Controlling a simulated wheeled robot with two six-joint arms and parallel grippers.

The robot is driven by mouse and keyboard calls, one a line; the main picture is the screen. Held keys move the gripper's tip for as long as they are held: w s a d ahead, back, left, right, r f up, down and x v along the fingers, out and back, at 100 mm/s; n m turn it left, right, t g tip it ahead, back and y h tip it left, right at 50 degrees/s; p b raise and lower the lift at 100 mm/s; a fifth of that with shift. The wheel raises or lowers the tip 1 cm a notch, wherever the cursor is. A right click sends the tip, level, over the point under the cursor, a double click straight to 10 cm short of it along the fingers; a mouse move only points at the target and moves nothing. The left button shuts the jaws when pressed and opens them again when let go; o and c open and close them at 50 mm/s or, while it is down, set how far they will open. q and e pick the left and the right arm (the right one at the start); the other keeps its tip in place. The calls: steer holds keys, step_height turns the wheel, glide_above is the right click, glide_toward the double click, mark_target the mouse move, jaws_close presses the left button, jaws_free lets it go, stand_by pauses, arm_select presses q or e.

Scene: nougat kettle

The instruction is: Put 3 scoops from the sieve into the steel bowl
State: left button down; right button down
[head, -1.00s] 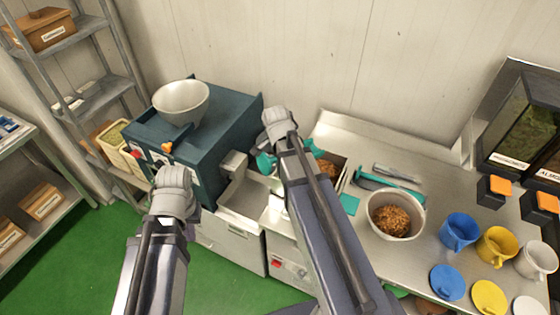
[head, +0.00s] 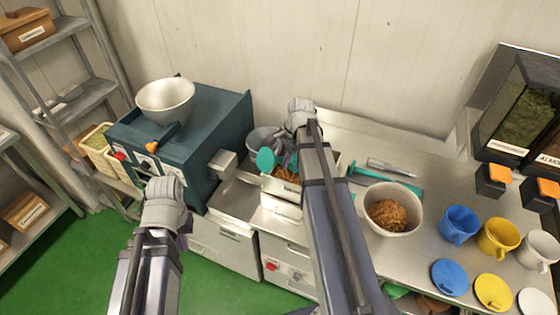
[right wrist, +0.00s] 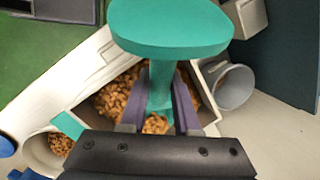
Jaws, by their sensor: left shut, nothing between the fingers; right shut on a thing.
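A pale rectangular bin of brown nut pieces (head: 267,183), likely the sieve, stands right of the teal machine. My right gripper (head: 287,158) is shut on a teal scoop (head: 265,159), over the bin. In the right wrist view the scoop's broad teal end (right wrist: 170,28) is near the camera, its stem between the fingers (right wrist: 160,112); whether it carries pieces is hidden. A pale bowl (head: 412,225) with brown pieces stands on the counter, and a grey bowl (head: 260,140) behind the bin; I cannot tell which is the steel bowl. My left gripper (head: 168,200) is shut and empty, left of the counter.
The teal machine (head: 220,125) bears a white bowl (head: 165,98). A teal tool (head: 385,180) lies between the bin and pale bowl. Blue (head: 458,224), yellow (head: 498,237) and white cups (head: 537,250) stand at the right, with lids in front. Dark dispensers (head: 525,120) stand behind.

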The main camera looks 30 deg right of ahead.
step_height(320, 180, down, 2)
steer(key=shift+b, duration=0.65)
steer(key=shift+w+d+f+b, duration=0.1)
steer(key=shift+d+f+b, duration=0.55)
step_height(320, 180, down, 3)
steer(key=h+b, duration=0.2)
steer(key=b, duration=0.1)
steer(key=shift+d+h, duration=0.15)
steer(key=shift+h, duration=0.15)
steer(key=shift+s+a+r+t+h, duration=0.1)
steer(key=shift+s+a+t+h, duration=0.1)
steer(key=shift+a+t+h, duration=0.45)
steer(key=shift+a+n+g+h, duration=0.25)
steer(key=shift+n+h, duration=0.05)
steer(key=shift+h, duration=0.75)
steer(key=p+v, duration=0.2)
steer(key=v, duration=0.1)
steer(key=w+p+v, duration=0.1)
steer(key=p+v, duration=0.1)
steer(key=shift+r, duration=0.3)
steer(key=shift+h, duration=0.4)
steer(key=shift+s+a+r+p, duration=0.1)
steer(key=shift+a+r+p, duration=0.05)
steer(key=shift+r+p, duration=1)
steer(key=shift+a+r+p, duration=0.15)
steer(key=shift+r+p, duration=0.9)
steer(key=shift+r, duration=0.25)
